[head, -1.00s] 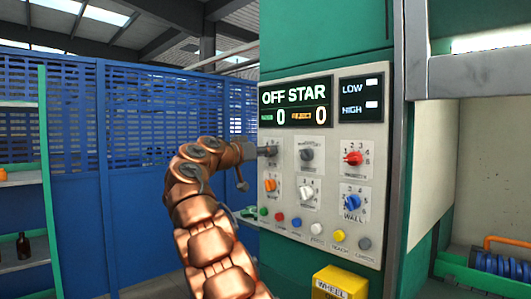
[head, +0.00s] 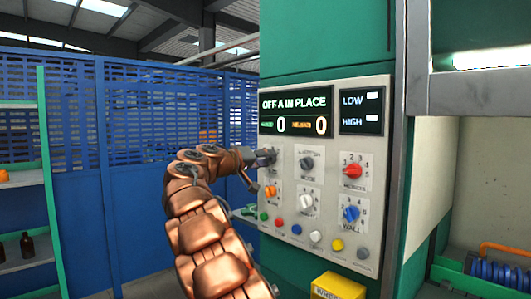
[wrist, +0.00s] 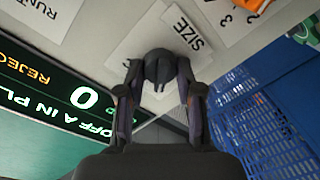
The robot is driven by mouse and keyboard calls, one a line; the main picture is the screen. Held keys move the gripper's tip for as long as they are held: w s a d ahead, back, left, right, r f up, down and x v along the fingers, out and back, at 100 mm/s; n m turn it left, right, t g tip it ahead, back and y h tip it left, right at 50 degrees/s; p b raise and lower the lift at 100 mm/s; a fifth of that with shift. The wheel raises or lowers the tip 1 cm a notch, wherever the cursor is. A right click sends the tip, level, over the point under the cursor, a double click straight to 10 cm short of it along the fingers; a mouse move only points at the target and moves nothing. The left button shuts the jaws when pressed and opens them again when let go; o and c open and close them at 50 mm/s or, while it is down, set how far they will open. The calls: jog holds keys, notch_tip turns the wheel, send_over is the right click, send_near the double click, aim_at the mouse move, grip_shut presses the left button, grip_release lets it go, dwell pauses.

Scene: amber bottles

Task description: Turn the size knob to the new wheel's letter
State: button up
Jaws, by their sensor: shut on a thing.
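The dark size knob (wrist: 160,66) sits on a white card marked SIZE (wrist: 188,28) in the wrist view. My gripper (wrist: 160,92) is shut on this knob, one finger on each side. In the head view my gripper (head: 262,158) is at the upper left knob of the control panel (head: 330,248). The display (head: 293,112) reads "OFF A IN PLACE" with two zeros below. The letters around the size knob are hidden or too small to read.
Nearby are a grey mode knob (head: 307,163), red knob (head: 352,171), orange knob (head: 270,191), white knob (head: 306,201) and blue wall knob (head: 351,213). Several coloured buttons run below. A yellow box (head: 338,287) juts out underneath. Blue mesh fencing (head: 150,120) stands left.

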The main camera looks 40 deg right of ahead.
jog(key=shift+n+p, duration=0.75)
jog(key=shift+n, duration=0.25)
jog(key=o, duration=1.2)
jog(key=shift+c, duration=0.2)
jog(key=shift+a, duration=0.1)
jog(key=a, duration=1.1)
jog(key=shift+s+a+r, duration=0.15)
jog(key=shift+a+r, duration=0.15)
jog(key=shift+a, duration=0.1)
